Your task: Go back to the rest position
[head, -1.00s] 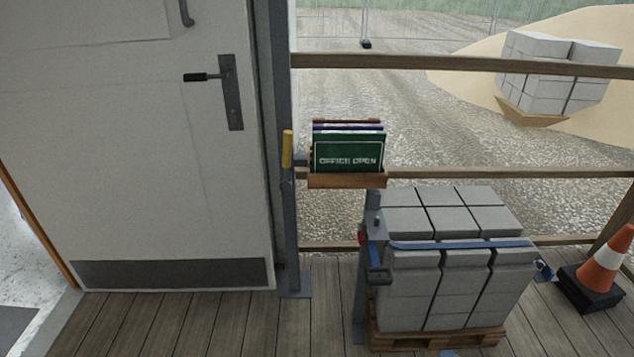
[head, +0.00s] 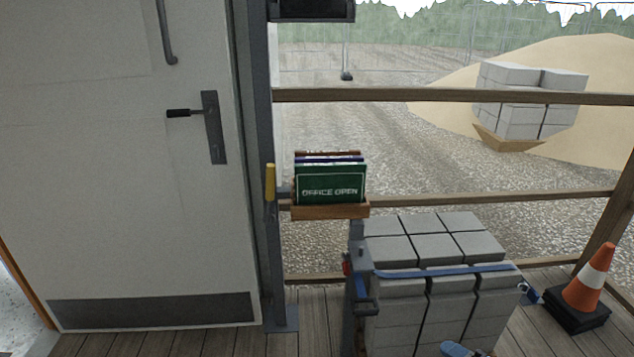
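Neither of my grippers can be made out in the head view. A small blue and grey part (head: 458,349) shows at the bottom edge, in front of the block stack; too little of it shows to tell what it is. The wooden sign holder (head: 330,211) sits at the railing with several signs upright in it. The front one is a green "OFFICE OPEN" sign (head: 331,190). The white door (head: 110,170) stands at the left with its black lever handle (head: 180,113).
A stack of grey blocks (head: 437,247) with a blue strap (head: 450,270) stands before the wooden railing (head: 420,96). An orange and white cone (head: 590,278) stands at the right. A yellow-topped post (head: 270,182) is beside the door. Bare deck (head: 310,315) shows at the bottom.

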